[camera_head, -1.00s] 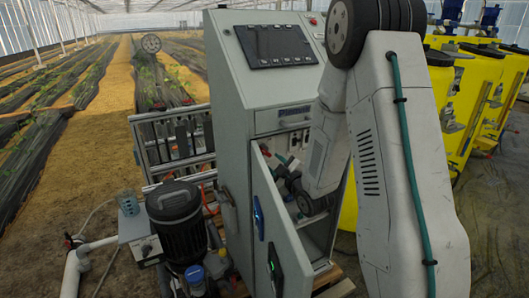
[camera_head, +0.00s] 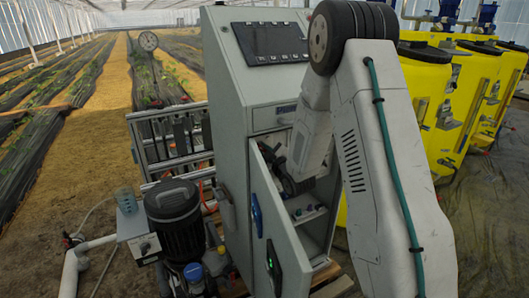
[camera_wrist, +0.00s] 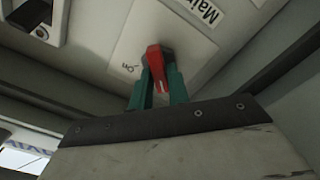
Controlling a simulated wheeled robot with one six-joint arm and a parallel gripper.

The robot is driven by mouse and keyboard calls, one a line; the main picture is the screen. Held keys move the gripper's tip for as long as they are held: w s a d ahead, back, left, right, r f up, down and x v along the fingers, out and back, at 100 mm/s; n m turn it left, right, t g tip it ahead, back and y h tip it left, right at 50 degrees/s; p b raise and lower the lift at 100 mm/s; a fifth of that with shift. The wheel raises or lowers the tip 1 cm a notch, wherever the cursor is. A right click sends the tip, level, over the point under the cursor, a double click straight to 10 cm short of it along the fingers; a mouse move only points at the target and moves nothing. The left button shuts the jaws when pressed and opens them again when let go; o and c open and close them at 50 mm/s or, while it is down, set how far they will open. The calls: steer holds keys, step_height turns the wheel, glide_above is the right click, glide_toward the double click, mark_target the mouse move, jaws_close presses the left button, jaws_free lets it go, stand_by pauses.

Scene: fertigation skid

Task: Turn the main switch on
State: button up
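The main switch (camera_wrist: 156,62) has a red handle on a pale plate inside the cabinet. A label starting "Mai" lies above it in the wrist view, and an "On" mark is at its left. The handle lies between the two green fingertips of my gripper (camera_wrist: 159,90), which look closed against its sides. In the head view my arm reaches into the open grey cabinet (camera_head: 236,120). The switch and fingertips are hidden there.
The cabinet door (camera_head: 268,225) stands open at the front. A black pump motor (camera_head: 175,220) stands at the left, and yellow tanks (camera_head: 425,110) at the right. In the wrist view, another device (camera_wrist: 35,25) is at upper left, and cabinet walls are close by.

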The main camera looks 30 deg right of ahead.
jaws_close()
steer(key=shift+m, duration=0.4)
steer(key=m, duration=0.3)
steer(key=shift+m, duration=0.3)
steer(key=m, duration=0.3)
steer(key=shift+d+r+m, duration=0.1)
steer(key=shift+d+m, duration=0.05)
steer(key=shift+m, duration=0.25)
steer(key=m, duration=0.4)
steer(key=shift+d, duration=0.15)
steer(key=shift+d+m, duration=0.1)
steer(key=shift+m, duration=2)
